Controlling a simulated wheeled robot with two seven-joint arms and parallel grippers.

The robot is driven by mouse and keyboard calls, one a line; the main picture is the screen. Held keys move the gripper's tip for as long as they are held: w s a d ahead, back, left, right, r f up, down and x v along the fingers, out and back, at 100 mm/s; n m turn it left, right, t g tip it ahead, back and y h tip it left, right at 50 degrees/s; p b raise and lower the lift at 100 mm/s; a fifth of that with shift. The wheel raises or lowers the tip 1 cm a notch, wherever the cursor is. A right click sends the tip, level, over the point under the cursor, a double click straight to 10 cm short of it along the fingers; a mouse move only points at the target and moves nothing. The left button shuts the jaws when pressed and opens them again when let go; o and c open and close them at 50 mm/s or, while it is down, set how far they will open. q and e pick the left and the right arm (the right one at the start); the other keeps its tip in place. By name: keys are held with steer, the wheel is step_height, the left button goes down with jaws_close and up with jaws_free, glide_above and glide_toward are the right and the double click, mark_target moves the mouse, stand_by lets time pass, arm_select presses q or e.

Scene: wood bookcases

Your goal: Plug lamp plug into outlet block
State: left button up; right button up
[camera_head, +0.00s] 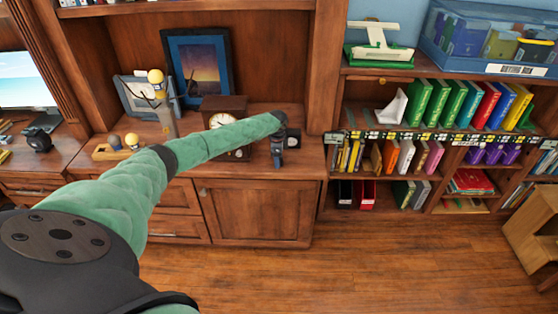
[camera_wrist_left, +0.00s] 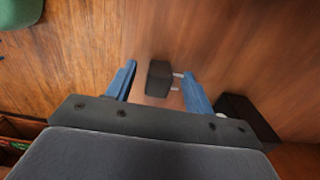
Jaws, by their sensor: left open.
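My left arm reaches over the wooden cabinet top, and my left gripper (camera_head: 278,160) points down at its right end. In the left wrist view the two blue fingers of this gripper (camera_wrist_left: 159,72) are open and apart. The dark lamp plug (camera_wrist_left: 158,77) lies on the wood between them, its two pale prongs pointing right toward the right finger. A black block (camera_wrist_left: 250,118), which looks like the outlet block, sits beyond the right finger, partly hidden by the gripper body. I cannot make out the plug in the head view. My right gripper is not in view.
A clock (camera_head: 222,121), a framed picture (camera_head: 197,65) and a figure with yellow balls (camera_head: 157,80) stand on the cabinet left of the gripper. A bookcase with several books (camera_head: 440,103) stands to the right. The floor (camera_head: 370,265) in front is clear.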

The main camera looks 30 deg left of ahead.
arm_select(q)
steer(key=shift+f, duration=0.25)
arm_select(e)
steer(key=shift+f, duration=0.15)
arm_select(q)
steer(key=c, duration=1)
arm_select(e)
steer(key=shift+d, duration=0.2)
arm_select(q)
steer(key=shift+r, duration=0.1)
steer(key=shift+r, duration=0.1)
steer(key=r+b, duration=0.1)
steer(key=r, duration=0.1)
steer(key=r+b, duration=0.1)
steer(key=shift+d+r+b, duration=0.35)
steer(key=shift+d+r, duration=0.05)
steer(key=s+d+r+b, duration=0.2)
steer(key=d+r+b, duration=0.1)
steer(key=d+r, duration=0.4)
steer(key=shift+d, duration=1.85)
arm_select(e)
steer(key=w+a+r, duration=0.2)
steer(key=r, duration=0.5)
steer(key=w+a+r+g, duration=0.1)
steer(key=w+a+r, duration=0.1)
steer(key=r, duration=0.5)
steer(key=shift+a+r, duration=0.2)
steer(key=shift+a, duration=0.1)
arm_select(q)
steer(key=shift+f, duration=0.1)
